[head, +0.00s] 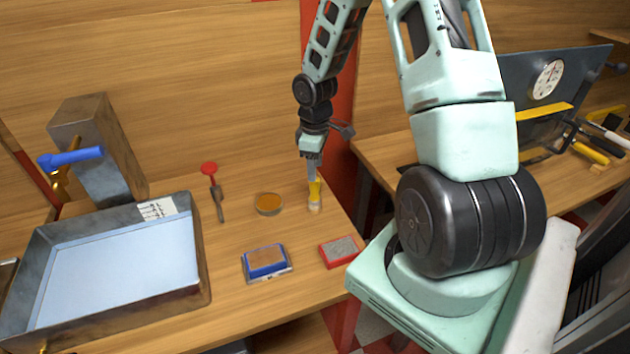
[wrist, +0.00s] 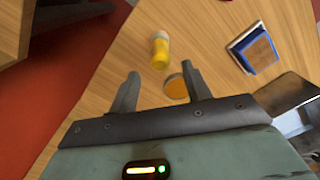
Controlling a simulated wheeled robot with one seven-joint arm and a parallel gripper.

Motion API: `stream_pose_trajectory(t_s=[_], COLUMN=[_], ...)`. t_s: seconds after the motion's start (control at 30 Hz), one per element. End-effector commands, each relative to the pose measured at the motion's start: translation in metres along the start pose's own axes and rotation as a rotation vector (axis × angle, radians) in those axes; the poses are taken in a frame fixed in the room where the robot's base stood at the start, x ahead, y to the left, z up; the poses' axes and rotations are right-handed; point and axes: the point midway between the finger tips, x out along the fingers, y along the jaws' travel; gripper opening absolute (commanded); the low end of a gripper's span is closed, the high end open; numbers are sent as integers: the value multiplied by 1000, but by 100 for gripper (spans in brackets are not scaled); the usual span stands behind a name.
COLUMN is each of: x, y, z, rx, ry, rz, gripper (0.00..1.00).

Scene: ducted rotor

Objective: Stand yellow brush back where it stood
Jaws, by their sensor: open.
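The yellow brush (head: 315,190) stands upright on the wooden bench, with its pale end down on the wood. It also shows in the wrist view (wrist: 160,54), just past my fingertips and roughly in line with the gap between them. My gripper (head: 313,172) points down right above the brush in the head view. In the wrist view my gripper (wrist: 160,70) has its two fingers apart with nothing held between them. In the head view the fingers overlap the brush's top, so I cannot tell whether they touch it.
A round orange-topped dish (head: 269,204) lies left of the brush. A blue-framed block (head: 266,262) and a red-framed grey block (head: 341,251) lie in front. A red-headed tool (head: 214,190) and a large metal tray (head: 205,270) are further left. The bench edge is close on the right.

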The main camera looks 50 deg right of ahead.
Motion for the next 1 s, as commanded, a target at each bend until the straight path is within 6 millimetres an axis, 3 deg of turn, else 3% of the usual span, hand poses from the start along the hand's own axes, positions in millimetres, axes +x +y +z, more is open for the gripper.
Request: stream_pose_trajectory(t_s=[0.2,0.4,0.53,0.67,0.8,0.9,1.0], x=[-31,-40,-51,-75,-106,-124,-138], y=[1,-1,-22,-84,-177,-243,-302], z=[0,-1,-17,-48,-69,-66,-52], rx=[-1,-1,-19,-55,-95,-120,-144], ry=[2,1,3,7,15,20,25], rz=[2,1,3,4,1,-5,-13], gripper=[48,48,48,48,48,48,48])
